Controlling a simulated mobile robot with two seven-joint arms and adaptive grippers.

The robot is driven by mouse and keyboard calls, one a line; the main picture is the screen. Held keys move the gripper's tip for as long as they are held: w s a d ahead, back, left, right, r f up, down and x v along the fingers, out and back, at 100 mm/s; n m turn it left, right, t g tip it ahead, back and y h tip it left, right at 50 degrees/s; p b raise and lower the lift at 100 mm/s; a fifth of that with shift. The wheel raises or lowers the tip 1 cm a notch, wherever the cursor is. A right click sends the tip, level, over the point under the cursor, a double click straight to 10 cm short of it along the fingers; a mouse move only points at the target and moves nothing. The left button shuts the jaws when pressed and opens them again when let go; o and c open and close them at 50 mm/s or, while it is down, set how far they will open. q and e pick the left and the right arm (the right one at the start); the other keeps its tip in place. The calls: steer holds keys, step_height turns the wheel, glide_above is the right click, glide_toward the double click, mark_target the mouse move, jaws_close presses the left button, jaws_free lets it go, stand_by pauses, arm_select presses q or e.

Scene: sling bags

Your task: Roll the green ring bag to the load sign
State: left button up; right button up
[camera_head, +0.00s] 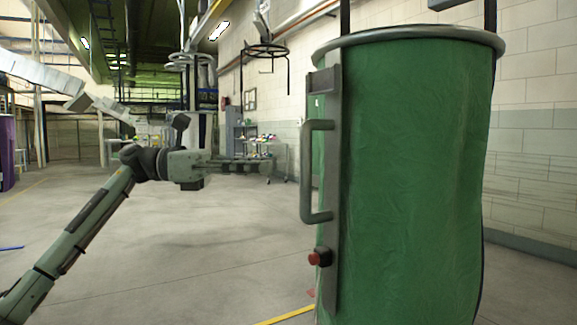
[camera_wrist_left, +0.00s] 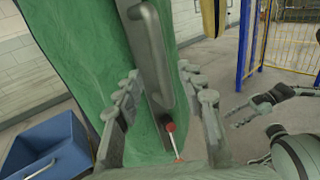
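The green ring bag (camera_head: 410,180) hangs upright and close at the right in the head view, with a metal ring (camera_head: 410,38) around its top. A grey upright bar with a handle (camera_head: 307,170) and a red button (camera_head: 318,258) runs down its left side. My left gripper (camera_head: 264,165) points at the handle from the left. In the left wrist view its fingers (camera_wrist_left: 160,88) are spread, with the handle (camera_wrist_left: 150,55) seen between them and the green bag (camera_wrist_left: 80,50) behind; I cannot tell contact. Another arm's gripper (camera_wrist_left: 258,108), apparently my right, shows at the right edge. I see no load sign.
A cart with colourful items (camera_head: 265,140) and a purple bag (camera_head: 7,150) stand farther back. A blue bin (camera_wrist_left: 50,150) and blue posts (camera_wrist_left: 248,45) show in the wrist view. The floor at left is mostly clear.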

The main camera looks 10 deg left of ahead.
arm_select(q)
steer(key=shift+s+a, duration=0.15)
steer(key=shift+a, duration=0.75)
steer(key=shift+s+a, duration=0.1)
steer(key=shift+a, duration=0.75)
